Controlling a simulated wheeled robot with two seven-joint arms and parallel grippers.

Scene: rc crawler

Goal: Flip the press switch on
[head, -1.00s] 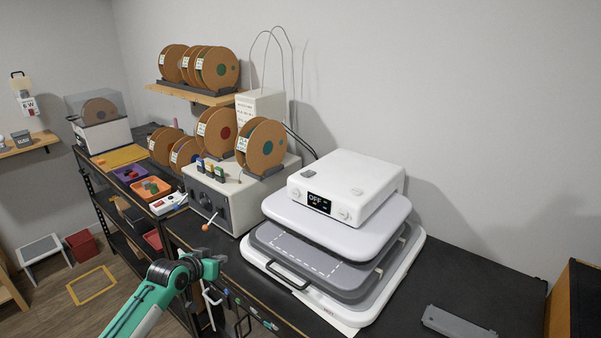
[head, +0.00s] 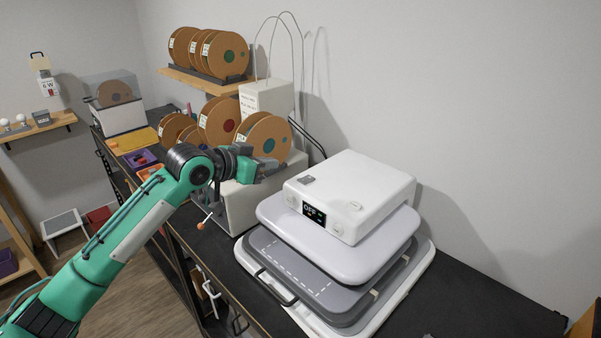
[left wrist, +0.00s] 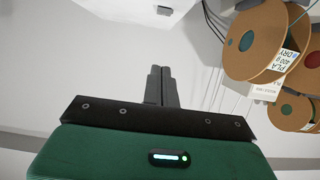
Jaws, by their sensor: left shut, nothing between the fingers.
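The heat press (head: 340,240) stands on the bench with a white control box (head: 365,180) on top. My right gripper is out of view.
Filament spools (head: 262,135) stand on a cream box (head: 243,205) behind and beside my left gripper. More spools sit on a wall shelf (head: 200,84). The dark bench (head: 470,300) right of the press is mostly clear.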

